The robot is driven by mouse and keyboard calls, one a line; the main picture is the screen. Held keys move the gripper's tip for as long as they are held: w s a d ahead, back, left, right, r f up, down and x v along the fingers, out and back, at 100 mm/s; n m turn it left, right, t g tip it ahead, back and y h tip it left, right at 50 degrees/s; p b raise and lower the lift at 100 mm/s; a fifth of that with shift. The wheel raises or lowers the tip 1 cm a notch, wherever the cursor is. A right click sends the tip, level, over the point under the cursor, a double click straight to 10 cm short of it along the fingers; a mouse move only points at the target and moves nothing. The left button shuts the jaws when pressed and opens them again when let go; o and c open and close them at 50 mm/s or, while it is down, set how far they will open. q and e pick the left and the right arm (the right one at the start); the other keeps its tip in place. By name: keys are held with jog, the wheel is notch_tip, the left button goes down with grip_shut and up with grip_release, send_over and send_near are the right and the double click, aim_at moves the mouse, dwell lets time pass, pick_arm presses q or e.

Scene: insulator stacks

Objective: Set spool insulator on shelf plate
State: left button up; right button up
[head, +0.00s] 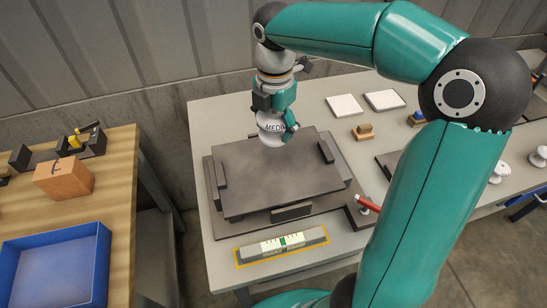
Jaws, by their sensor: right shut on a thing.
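My right gripper (275,112) points down and is shut on a white spool insulator (271,138). The spool is upright or nearly so, with dark lettering near its top; the fingers hide part of it. It is at the far edge of the dark grey shelf plate (272,182), left of its middle. I cannot tell whether the spool touches the plate or hangs above it. The plate is flat and bare, with raised dark blocks along its sides, and sits on a wider dark base (330,214). My left gripper is not in view.
A level-like gauge (282,245) in an orange outline lies in front of the plate. A red-handled tool (367,204) is at its right. White tiles (344,106) and a small wooden block (363,132) lie behind right. A wooden table with a blue tray (55,270) stands left.

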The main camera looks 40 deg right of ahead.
aim_at(274, 165)
notch_tip(274, 165, down, 11)
jog(key=shift+r, duration=0.1)
dwell(0.3)
jog(key=o, duration=1.6)
jog(key=shift+f, duration=0.2)
jog(key=shift+c, duration=0.2)
notch_tip(274, 165, up, 12)
jog(key=shift+r, duration=0.15)
